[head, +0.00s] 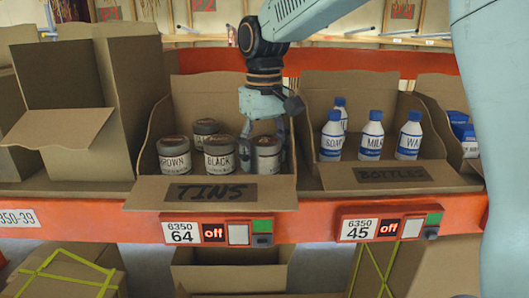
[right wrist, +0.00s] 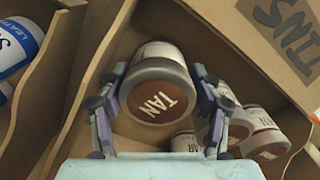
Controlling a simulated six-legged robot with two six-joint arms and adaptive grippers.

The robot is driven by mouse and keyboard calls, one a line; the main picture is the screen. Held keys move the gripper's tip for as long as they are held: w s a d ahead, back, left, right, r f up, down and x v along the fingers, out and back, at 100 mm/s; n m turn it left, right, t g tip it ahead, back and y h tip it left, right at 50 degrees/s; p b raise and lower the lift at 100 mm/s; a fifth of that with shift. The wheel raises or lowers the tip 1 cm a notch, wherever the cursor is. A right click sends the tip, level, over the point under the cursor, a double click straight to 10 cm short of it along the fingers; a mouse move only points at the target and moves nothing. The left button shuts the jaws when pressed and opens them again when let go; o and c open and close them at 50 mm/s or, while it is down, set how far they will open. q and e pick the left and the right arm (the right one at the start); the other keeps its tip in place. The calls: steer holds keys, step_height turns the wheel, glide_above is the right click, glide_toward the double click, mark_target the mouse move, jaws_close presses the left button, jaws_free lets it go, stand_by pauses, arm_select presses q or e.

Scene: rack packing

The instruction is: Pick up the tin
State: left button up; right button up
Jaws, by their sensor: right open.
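Several tins stand in the cardboard box labelled TINS (head: 212,193). The tin at the right (head: 267,157) is under my right gripper (head: 265,138), which points down with its fingers on either side of it. In the right wrist view this tin (right wrist: 156,100) has a brown lid marked TAN, and the open fingers (right wrist: 159,85) straddle it. I cannot tell whether they touch it. Other tins are one marked BLACK (head: 219,158), one marked BROWN (head: 173,158) and one behind (head: 205,129). My left gripper is not in view.
A box labelled BOTTLES (head: 391,176) with white, blue-capped bottles (head: 371,138) stands to the right, past a cardboard wall. An open box (head: 61,128) is at the left. The orange shelf edge (head: 110,229) carries number displays. Neighbouring tins sit close to the fingers.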

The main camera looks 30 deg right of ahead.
mark_target(265, 139)
steer(key=shift+d+f, duration=0.35)
steer(key=shift+f, duration=0.1)
steer(key=shift+a+r, duration=0.1)
steer(key=shift+a, duration=0.25)
steer(key=c, duration=0.5)
steer(key=shift+d, duration=0.25)
steer(key=c, duration=0.4)
steer(key=shift+a+r, duration=0.1)
steer(key=shift+r, duration=0.15)
steer(key=shift+s+r, duration=0.1)
steer(key=shift+r, duration=8.5)
